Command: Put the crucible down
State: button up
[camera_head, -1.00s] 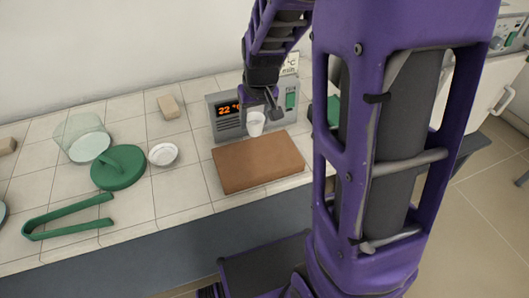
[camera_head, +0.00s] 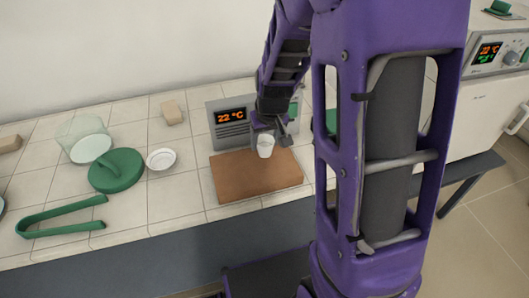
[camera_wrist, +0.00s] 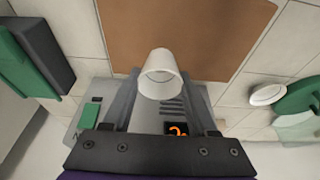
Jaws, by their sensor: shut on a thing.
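The crucible (camera_head: 265,147) is a small white cup, held upright over the back part of a brown board (camera_head: 245,182). It also shows in the wrist view (camera_wrist: 160,75), with its open mouth towards the camera and the board (camera_wrist: 185,30) beyond it. My gripper (camera_head: 268,138) is shut on the crucible, with one grey finger on either side of it in the wrist view (camera_wrist: 160,90). Whether the crucible's base touches the board or hangs just above it, I cannot tell.
A grey unit with an orange display (camera_head: 230,117) stands right behind the board. To the left are a white dish (camera_head: 161,159), a green lid (camera_head: 117,170), a glass bowl (camera_head: 84,140) and green tongs (camera_head: 62,218). The board's front is bare. A furnace (camera_head: 488,100) stands at right.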

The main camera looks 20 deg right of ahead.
aim_at(265, 151)
jog(key=shift+f+b, duration=0.3)
jog(key=shift+f, duration=1.5)
jog(key=shift+f, duration=0.1)
jog(key=o, duration=1.4)
jog(key=shift+r, duration=0.45)
jog(key=p+v, duration=0.2)
jog(key=v, duration=0.9)
jog(key=shift+s, duration=0.2)
jog(key=shift+r, duration=0.15)
